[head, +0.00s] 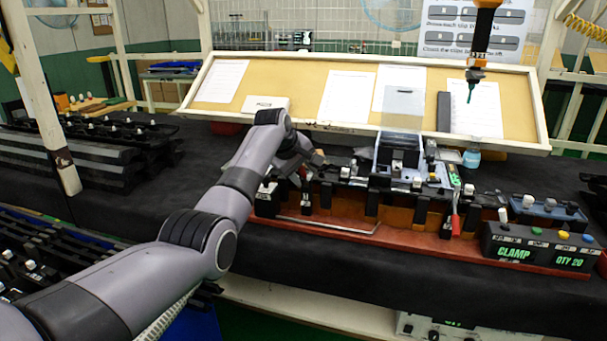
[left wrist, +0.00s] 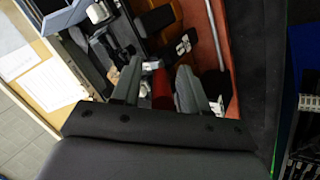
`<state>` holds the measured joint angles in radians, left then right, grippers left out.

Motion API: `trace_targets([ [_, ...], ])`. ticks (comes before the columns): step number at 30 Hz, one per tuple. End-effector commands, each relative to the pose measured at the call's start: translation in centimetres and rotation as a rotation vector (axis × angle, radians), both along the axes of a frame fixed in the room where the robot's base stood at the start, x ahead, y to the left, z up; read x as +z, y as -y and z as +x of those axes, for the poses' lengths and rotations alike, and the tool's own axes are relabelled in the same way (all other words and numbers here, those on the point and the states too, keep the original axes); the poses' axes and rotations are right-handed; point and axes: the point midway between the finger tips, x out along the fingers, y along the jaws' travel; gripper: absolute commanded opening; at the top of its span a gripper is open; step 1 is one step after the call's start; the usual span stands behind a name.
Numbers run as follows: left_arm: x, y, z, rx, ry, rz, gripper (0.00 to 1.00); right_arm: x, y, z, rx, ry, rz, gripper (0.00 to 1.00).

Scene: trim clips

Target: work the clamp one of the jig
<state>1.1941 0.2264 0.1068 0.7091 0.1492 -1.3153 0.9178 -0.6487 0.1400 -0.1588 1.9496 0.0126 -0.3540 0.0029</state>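The jig (head: 400,235) is a long red-brown base with black clamps and fixtures along the dark bench. My left arm reaches over its left end, and my left gripper (head: 305,165) is low there, partly hidden by my own wrist. In the left wrist view, the left gripper's two grey fingers (left wrist: 160,88) stand apart, with a red clamp handle (left wrist: 162,90) between them. I cannot see firm contact on both sides. Another red-handled clamp (head: 455,222) stands toward the right of the jig. I cannot read clamp numbers. My right gripper is not in view.
A control box (head: 540,246) reading "CLAMP" and "QTY 20" sits at the jig's right end. A tilted board with papers (head: 350,95) stands behind. A hanging tool (head: 480,50) is above it. Black trim parts (head: 85,150) lie at left. A thin metal rod (head: 325,227) runs along the jig's front.

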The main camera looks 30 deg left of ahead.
Motion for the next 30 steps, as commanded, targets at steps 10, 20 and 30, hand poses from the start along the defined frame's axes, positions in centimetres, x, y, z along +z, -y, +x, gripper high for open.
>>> trace_targets([
  [10,-0.1,0.2,-0.1,-0.004,-0.006,-0.003,0.43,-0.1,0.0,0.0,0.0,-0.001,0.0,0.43],
  [20,2.2,0.1,-1.8,-0.003,-0.004,-0.003,0.43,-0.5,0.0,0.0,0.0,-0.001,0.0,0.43],
  [30,5.2,0.0,-3.9,-0.002,-0.003,-0.002,0.43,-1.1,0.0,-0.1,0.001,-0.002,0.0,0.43],
])
